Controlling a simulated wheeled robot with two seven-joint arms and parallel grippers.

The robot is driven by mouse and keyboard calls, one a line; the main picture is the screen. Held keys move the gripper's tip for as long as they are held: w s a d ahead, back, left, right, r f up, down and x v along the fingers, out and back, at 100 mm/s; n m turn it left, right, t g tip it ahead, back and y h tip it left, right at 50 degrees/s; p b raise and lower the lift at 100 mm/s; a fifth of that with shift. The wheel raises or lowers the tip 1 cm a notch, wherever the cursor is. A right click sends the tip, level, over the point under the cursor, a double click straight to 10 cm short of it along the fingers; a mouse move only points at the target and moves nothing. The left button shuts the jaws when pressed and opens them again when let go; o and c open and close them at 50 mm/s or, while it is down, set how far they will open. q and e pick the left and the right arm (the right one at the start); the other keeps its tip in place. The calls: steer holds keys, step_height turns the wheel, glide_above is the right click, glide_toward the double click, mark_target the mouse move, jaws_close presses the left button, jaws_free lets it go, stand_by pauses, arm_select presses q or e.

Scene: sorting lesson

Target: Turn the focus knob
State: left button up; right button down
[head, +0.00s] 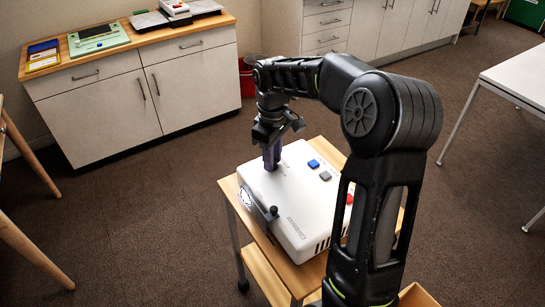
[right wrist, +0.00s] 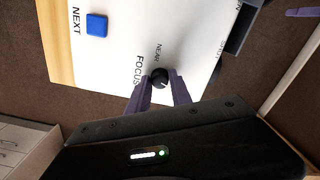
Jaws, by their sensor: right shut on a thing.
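The focus knob (right wrist: 159,78) is a small round black knob with a light pointer line, on the top of a white projector (head: 300,212). The words FOCUS and NEAR are printed beside it in the right wrist view. My right gripper (head: 271,164) reaches down onto the projector's top near its far left corner. In the right wrist view its purple fingers (right wrist: 160,85) are closed on the knob, one on each side. In the head view the fingers hide the knob. My left gripper is in neither view.
The projector stands on a small wooden-topped cart (head: 231,190). A blue button (head: 313,163), a grey button (head: 325,175) and a red button (head: 349,198) sit on its top. A cabinet (head: 110,105) stands at the back left, a white table (head: 518,78) at the right.

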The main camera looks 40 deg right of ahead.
steer(key=c, duration=1.2)
jaws_free()
steer(key=shift+o, duration=0.2)
step_height(320, 180, up, 8)
steer(key=shift+f, duration=0.1)
